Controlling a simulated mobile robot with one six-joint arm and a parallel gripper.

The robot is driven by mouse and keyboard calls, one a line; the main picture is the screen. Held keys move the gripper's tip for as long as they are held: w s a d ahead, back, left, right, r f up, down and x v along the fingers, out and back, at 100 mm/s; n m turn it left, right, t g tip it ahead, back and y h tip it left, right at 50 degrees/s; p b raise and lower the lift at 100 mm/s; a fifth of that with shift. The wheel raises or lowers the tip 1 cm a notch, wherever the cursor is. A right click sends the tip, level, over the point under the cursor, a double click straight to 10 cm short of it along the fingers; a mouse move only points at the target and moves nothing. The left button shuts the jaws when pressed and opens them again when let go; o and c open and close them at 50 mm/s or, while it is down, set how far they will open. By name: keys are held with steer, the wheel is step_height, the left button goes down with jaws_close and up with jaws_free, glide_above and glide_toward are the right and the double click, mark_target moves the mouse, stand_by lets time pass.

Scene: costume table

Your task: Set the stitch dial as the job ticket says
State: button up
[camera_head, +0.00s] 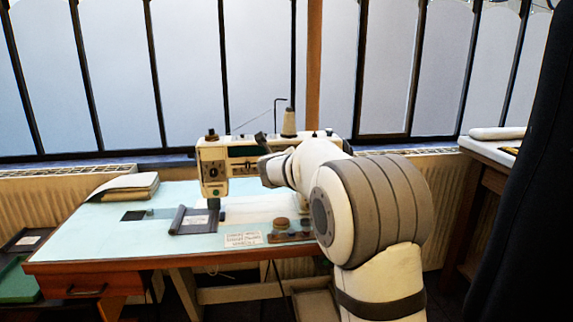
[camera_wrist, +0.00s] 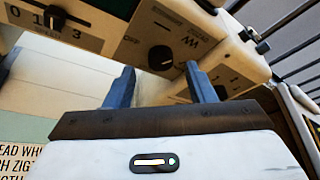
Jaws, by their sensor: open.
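The cream sewing machine (camera_head: 214,152) stands on the table. In the wrist view its panel carries a round black knob (camera_wrist: 160,58), with "OFF" at its left and a zigzag mark at its right; where it points is unclear. My gripper (camera_wrist: 161,84) is open, its two blue fingers spread below and to either side of this knob, with nothing seen between them. The job ticket (camera_head: 243,239) lies at the table's front; in the wrist view part of a printed card (camera_wrist: 18,157) shows "ZIG" on one line, the rest cut off.
Another black control (camera_wrist: 53,17) sits on a scale reading 0, 1, 3. A dark folded cloth (camera_head: 190,220) lies by the needle area. Brown spools (camera_head: 282,226) stand near the ticket. A folded cloth stack (camera_head: 127,187) lies at left. My arm hides the machine's right part.

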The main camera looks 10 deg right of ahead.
steer(key=shift+v, duration=2.55)
steer(key=s+a+r+n+g+y+p, duration=0.1)
steer(key=s+r+n+y+p, duration=0.1)
steer(key=s+r+n+p, duration=0.3)
steer(key=s+a+r+n+g+y+p, duration=0.1)
steer(key=s+n+y+p, duration=0.15)
steer(key=s+n, duration=0.4)
steer(key=s+a+r+n+g+y+p, duration=0.1)
steer(key=s+a+r+n+y+p, duration=0.15)
steer(key=s+n+p, duration=0.3)
steer(key=s+d+f+n+g+h+p, duration=0.1)
steer(key=s+n, duration=0.3)
steer(key=s, duration=0.4)
steer(key=s+d+f+n+g+h+p, duration=0.1)
steer(key=s+d+n+g+p, duration=0.3)
steer(key=s, duration=0.5)
steer(key=s+d+f+n+g+h+p, duration=0.1)
steer(key=s+d+f+n+g+p, duration=0.1)
steer(key=s+n, duration=0.3)
steer(key=s+d+g+p, duration=0.1)
steer(key=s, duration=0.3)
steer(key=shift+d+n+h, duration=0.25)
steer(key=shift+n+h, duration=0.05)
steer(key=shift+n, duration=0.1)
